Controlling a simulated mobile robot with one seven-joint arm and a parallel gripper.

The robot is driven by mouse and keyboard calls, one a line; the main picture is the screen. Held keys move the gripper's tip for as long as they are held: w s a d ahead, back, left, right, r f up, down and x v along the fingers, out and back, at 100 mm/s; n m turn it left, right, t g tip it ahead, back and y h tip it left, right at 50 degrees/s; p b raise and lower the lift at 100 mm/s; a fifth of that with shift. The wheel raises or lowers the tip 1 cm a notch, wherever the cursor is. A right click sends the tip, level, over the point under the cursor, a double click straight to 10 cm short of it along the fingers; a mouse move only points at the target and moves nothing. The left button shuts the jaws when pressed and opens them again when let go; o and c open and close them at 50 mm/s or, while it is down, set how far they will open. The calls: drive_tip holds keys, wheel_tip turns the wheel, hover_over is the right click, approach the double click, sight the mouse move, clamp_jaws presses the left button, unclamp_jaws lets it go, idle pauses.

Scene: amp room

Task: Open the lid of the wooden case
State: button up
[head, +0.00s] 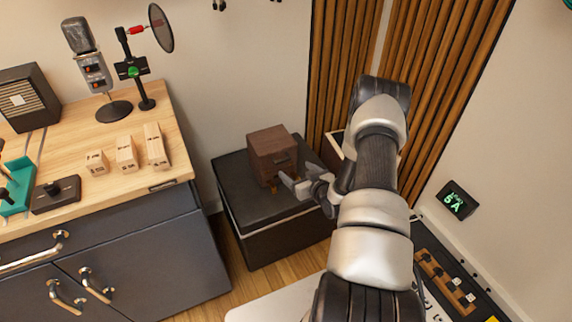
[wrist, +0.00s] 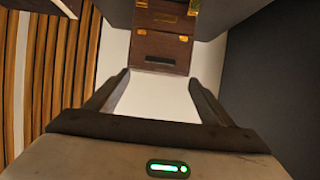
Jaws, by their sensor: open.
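The wooden case (head: 270,145) is a small dark brown box standing on a black box at the middle of the head view. Its lid looks closed. In the wrist view the case (wrist: 162,48) shows at the top centre, with brass fittings and a dark slot on its face. My gripper (head: 298,182) is just in front of the case, at its lower right in the head view. In the wrist view my gripper (wrist: 158,77) has its fingers spread with nothing between them, and the case lies beyond the tips. My gripper partly hides the case's lower right side in the head view.
The black box (head: 232,182) under the case stands on the wooden floor. A desk (head: 130,189) with a microphone (head: 90,55) and wooden blocks (head: 126,155) is at left. Slatted wood panels (head: 336,65) rise behind. A pale bin (head: 333,150) stands close to my arm.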

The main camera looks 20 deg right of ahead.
sight(283, 160)
drive_tip(key=b+x, duration=0.1)
drive_tip(key=x, duration=0.9)
drive_tip(key=shift+s, duration=0.1)
drive_tip(key=shift+c, duration=0.3)
drive_tip(key=c, duration=1.5)
drive_tip(key=shift+o, duration=0.2)
drive_tip(key=shift+r, duration=0.1)
